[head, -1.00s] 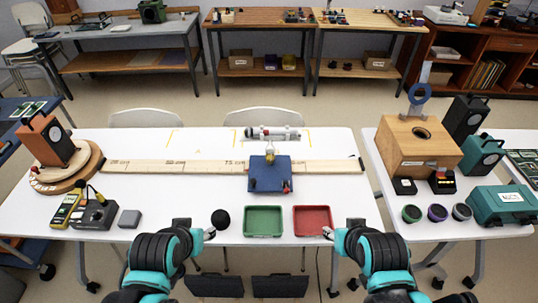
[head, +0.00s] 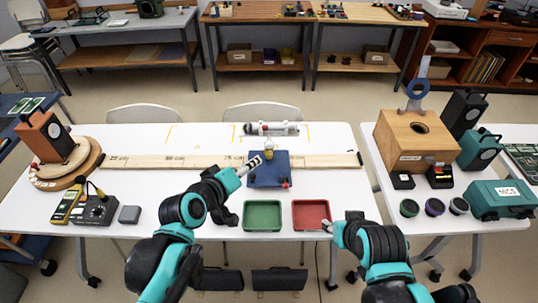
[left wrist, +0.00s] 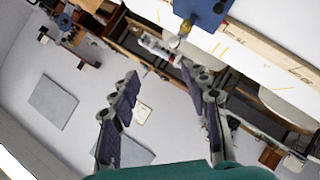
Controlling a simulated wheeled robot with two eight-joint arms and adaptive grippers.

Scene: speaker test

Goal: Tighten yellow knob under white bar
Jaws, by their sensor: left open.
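The yellow knob (head: 269,151) sits under the white bar (head: 271,128), at the back of the blue base (head: 277,178) on the white table. In the left wrist view the knob (left wrist: 186,28) shows beside the blue base (left wrist: 207,10), with the bar (left wrist: 153,44) to its left. My left gripper (head: 257,162) is over the blue base in the head view, just left of and nearer than the knob. Its fingers (left wrist: 158,72) are spread and empty in the left wrist view. My right gripper (head: 327,227) is by the red tray; its opening is too small to read.
A green tray (head: 262,229) and a red tray (head: 311,228) stand at the front edge. A long wooden ruler (head: 160,163) runs behind the blue base. The orange device (head: 42,135) stands at left, and a wooden box (head: 400,158) is on the right table.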

